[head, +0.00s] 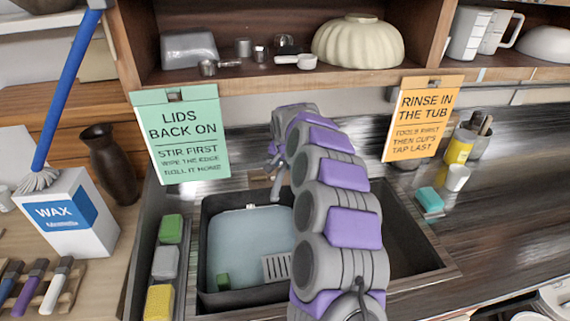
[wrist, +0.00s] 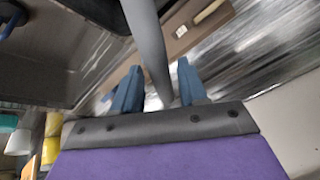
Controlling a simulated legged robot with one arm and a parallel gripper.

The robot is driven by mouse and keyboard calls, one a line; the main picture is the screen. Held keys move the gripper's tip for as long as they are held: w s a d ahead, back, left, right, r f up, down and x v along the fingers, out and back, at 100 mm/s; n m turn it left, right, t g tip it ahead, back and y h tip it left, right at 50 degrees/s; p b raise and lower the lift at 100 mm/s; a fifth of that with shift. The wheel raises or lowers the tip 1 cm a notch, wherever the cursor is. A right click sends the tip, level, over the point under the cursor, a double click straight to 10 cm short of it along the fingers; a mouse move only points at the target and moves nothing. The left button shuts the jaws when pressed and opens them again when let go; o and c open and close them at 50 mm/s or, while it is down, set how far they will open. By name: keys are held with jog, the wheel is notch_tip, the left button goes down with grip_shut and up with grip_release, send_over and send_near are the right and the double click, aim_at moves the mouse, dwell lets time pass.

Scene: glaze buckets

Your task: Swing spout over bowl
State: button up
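A grey spout (wrist: 150,45) runs between the two blue fingers of my gripper (wrist: 158,68) in the wrist view. The fingers stand on either side of it with gaps showing, so the gripper looks open. In the head view, part of the spout (head: 280,178) shows just left of my arm, over the sink; its base is hidden behind the arm. A dark-rimmed bowl (head: 206,240) with pale blue water sits in the left part of the sink, below and left of the spout. My arm hides the bowl's right side.
The dark sink (head: 405,245) has open room at right. Green, grey and yellow sponges (head: 165,262) line its left side. A green sign (head: 181,135) and an orange sign (head: 422,118) hang from the shelf behind. A cream bowl (head: 358,42) stands on that shelf.

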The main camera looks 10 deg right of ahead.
grip_shut()
dwell(0.5)
